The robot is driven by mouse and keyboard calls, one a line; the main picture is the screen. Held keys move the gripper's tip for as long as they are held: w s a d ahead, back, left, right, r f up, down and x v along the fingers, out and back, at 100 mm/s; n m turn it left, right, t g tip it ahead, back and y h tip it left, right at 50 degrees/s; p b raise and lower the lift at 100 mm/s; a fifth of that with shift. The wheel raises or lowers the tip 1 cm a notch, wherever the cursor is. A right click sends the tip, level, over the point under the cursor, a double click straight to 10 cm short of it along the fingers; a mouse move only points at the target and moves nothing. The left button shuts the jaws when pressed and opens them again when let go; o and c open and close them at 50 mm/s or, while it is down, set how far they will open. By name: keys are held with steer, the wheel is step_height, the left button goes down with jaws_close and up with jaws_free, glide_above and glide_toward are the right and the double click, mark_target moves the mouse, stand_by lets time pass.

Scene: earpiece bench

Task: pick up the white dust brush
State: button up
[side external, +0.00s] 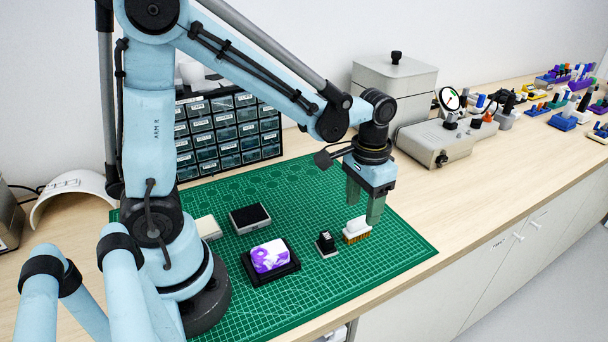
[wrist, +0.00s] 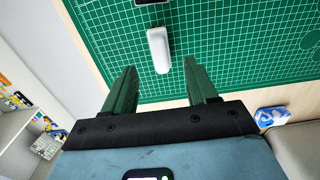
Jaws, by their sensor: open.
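The white dust brush (side external: 355,228) stands on the green cutting mat, bristles down, with a white top and orange-brown bristles. In the wrist view its white top (wrist: 158,46) lies just beyond the fingertips, roughly in line with the gap between them. My gripper (side external: 364,207) is open and empty, pointing down above the brush. In the wrist view its two green fingers (wrist: 161,72) are spread apart, with the brush not between them.
A grey device with a dial (side external: 437,140) stands behind right. The mat's right part is clear.

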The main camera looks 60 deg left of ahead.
mark_target(359, 220)
steer(key=shift+s+f, duration=0.15)
steer(key=shift+f, duration=1.1)
steer(key=shift+s+f, duration=0.1)
steer(key=shift+f, duration=1.15)
jaws_close()
